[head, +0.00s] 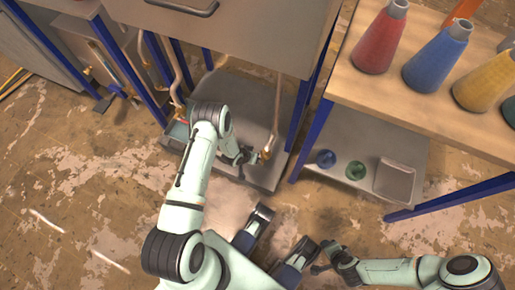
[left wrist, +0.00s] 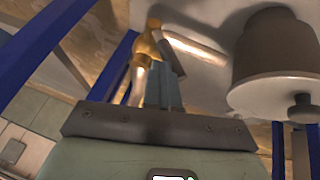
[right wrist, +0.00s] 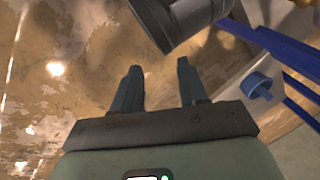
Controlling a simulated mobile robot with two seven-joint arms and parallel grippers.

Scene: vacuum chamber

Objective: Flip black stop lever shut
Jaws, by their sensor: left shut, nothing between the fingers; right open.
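A brass valve fitting (head: 265,154) sits at the end of a pale hose, above the lower shelf under the bench. In the left wrist view the brass fitting (left wrist: 150,42) is just beyond my left fingertips. A dark flat piece beside it, apparently the black stop lever (left wrist: 172,57), angles down to the fingertips; whether they touch I cannot tell. My left gripper (head: 244,156) is shut and empty, to the left of the fitting in the head view; it also shows in the left wrist view (left wrist: 164,88). My right gripper (head: 323,258) is open and empty over the floor, far from the valve.
A grey cylindrical vessel (left wrist: 275,60) stands close on the right in the left wrist view. Blue legs (head: 310,125) frame the bench. A side table (head: 350,85) holds several coloured cones; its lower shelf (head: 345,165) carries small round items and a tray. Floor in front is open.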

